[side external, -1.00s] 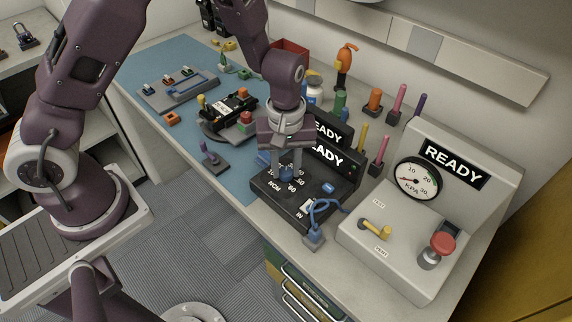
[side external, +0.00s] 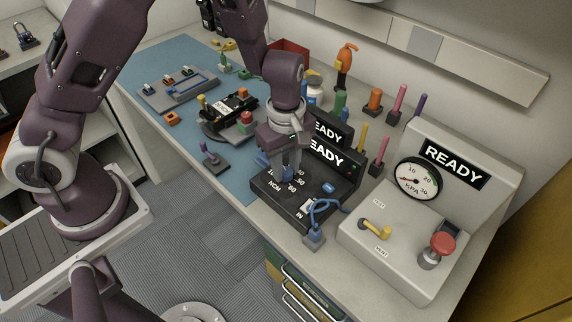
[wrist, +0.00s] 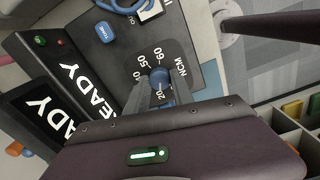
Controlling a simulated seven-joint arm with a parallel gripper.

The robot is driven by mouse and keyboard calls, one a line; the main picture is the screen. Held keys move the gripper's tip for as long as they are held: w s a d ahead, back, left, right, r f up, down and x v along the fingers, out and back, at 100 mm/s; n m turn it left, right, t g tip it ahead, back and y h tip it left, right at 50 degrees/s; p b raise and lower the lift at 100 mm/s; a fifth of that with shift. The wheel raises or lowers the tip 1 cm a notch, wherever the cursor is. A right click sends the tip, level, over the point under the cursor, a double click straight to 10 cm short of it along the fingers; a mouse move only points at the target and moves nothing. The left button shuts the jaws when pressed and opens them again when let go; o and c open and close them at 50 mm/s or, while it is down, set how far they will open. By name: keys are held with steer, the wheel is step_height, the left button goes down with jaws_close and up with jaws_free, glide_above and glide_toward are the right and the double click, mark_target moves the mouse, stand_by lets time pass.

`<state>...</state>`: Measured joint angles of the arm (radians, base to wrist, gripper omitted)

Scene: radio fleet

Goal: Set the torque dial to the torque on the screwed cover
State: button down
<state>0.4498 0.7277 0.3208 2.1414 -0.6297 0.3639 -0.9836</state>
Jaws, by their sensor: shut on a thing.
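The dial's exact setting is hard to read. My gripper (side external: 283,172) points down over the dial, its fingers closed on the knob; in the wrist view the fingers (wrist: 152,98) partly hide it. A black radio unit (side external: 232,112) with a small label sits on the blue mat. The label is too small to read, and I cannot tell which part is the screwed cover.
The black box has a READY screen (side external: 330,160), a blue button (side external: 328,188) and a blue cable (side external: 322,208). A grey pressure console (side external: 400,240) stands at right with a gauge and red knob. Colored tools (side external: 378,150) stand behind. A purple stand (side external: 213,158) is on the mat.

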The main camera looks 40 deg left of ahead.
mark_target(286, 171)
stand_by(0.3)
steer(key=c, duration=1.1)
jaws_free()
steer(key=shift+r, duration=0.1)
step_height(286, 171, up, 7)
steer(key=shift+r, duration=0.15)
steer(key=s+a+r+m+t+h, duration=0.1)
steer(key=s+r+m, duration=0.35)
steer(key=r, duration=0.35)
steer(key=s+a+r+m+t+h, duration=0.1)
steer(key=s+a+r+m+t, duration=0.1)
steer(key=s+r+m, duration=0.45)
steer(key=s+a+r+m+t+y, duration=0.2)
steer(key=s+a+r+m, duration=0.2)
steer(key=s, duration=0.5)
steer(key=shift+m+t, duration=0.3)
steer(key=shift+m, duration=0.1)
